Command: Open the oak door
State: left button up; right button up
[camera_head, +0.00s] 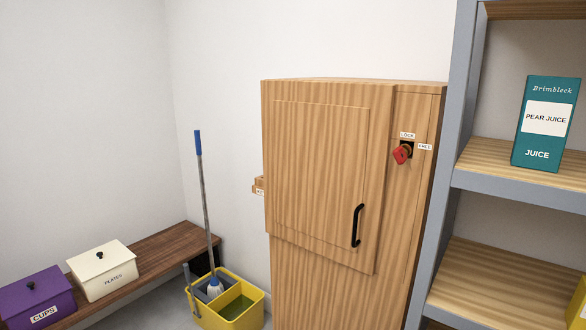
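The oak door (318,170) is a raised panel on the front of a tall oak cabinet (337,298) in the middle of the head view. It looks closed or nearly so. A black bar handle (357,226) is on its lower right side. To the right of the door, a red knob (402,153) sits on the cabinet's side strip. A "LOCK" label is above the knob and a label that seems to read "FREE" is to its right. The knob's exact setting is hard to tell. Neither of my grippers is in view.
A grey shelf unit (463,179) with a teal juice carton (547,122) stands close on the right. A yellow mop bucket (243,318) is at the cabinet's lower left. A wooden bench (150,254) at left holds a purple box (33,298) and a cream box (102,269).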

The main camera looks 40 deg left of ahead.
aim_at(326, 145)
jog(key=u, duration=1.05)
